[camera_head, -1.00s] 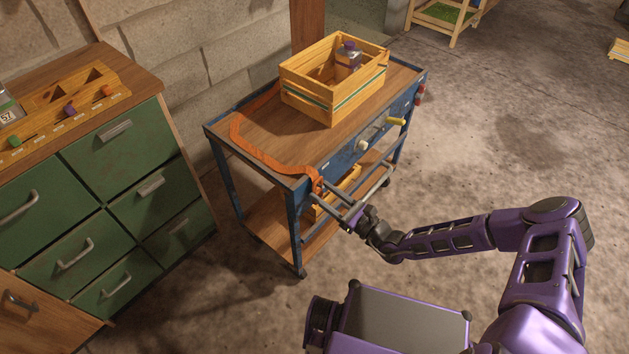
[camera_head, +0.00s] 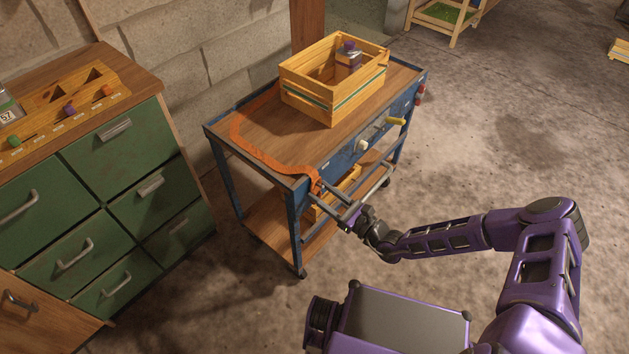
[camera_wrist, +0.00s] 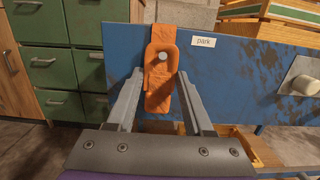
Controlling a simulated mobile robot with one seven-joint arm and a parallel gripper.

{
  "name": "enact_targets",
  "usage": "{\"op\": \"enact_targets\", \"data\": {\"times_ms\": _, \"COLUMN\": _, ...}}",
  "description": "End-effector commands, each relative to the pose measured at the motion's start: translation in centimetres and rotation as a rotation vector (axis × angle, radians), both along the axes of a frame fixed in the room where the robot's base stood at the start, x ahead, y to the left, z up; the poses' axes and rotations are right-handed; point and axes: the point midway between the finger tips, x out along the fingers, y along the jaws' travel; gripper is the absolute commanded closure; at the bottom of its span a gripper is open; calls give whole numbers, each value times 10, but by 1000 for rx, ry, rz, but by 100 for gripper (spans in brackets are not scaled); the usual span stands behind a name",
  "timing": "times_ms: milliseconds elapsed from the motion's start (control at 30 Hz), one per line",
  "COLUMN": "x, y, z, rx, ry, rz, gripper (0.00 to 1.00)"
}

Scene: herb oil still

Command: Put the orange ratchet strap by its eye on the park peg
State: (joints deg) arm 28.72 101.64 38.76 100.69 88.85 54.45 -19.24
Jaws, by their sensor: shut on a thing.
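The orange ratchet strap (camera_head: 262,157) runs from beside the crate across the cart top and over its near left corner. In the wrist view its orange end piece (camera_wrist: 160,95) hangs upright against the cart's blue side. The round grey end of the park peg (camera_wrist: 163,57) shows inside the eye, just left of the "park" label (camera_wrist: 204,42). How far the eye sits along the peg I cannot tell. My gripper (camera_wrist: 161,82) is shut on the end piece, one finger on each side, below the peg. In the head view my gripper (camera_head: 335,203) is at the cart's near left end.
The blue cart (camera_head: 345,156) carries a wooden crate (camera_head: 333,92) with a purple-capped bottle (camera_head: 348,58). A white knob (camera_head: 362,145) and a yellow handle (camera_head: 396,121) stick out of its side. Green drawers (camera_head: 117,157) stand at left.

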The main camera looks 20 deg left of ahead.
Motion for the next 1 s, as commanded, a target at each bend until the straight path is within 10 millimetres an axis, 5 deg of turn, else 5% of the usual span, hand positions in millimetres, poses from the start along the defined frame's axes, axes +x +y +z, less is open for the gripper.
{"op": "enact_targets", "data": {"times_ms": 267, "x": 0, "y": 0, "z": -1, "rx": 0, "ry": 0, "rz": 0, "gripper": 100}}
{"op": "enact_targets", "data": {"times_ms": 300, "x": 0, "y": 0, "z": -1, "rx": 0, "ry": 0, "rz": 0, "gripper": 46}}
{"op": "enact_targets", "data": {"times_ms": 500, "x": 0, "y": 0, "z": -1, "rx": 0, "ry": 0, "rz": 0, "gripper": 13}}
{"op": "enact_targets", "data": {"times_ms": 833, "x": -1, "y": -3, "z": -1, "rx": 0, "ry": 0, "rz": -1, "gripper": 13}}
{"op": "enact_targets", "data": {"times_ms": 1000, "x": -8, "y": -23, "z": -3, "rx": -2, "ry": 1, "rz": -3, "gripper": 13}}
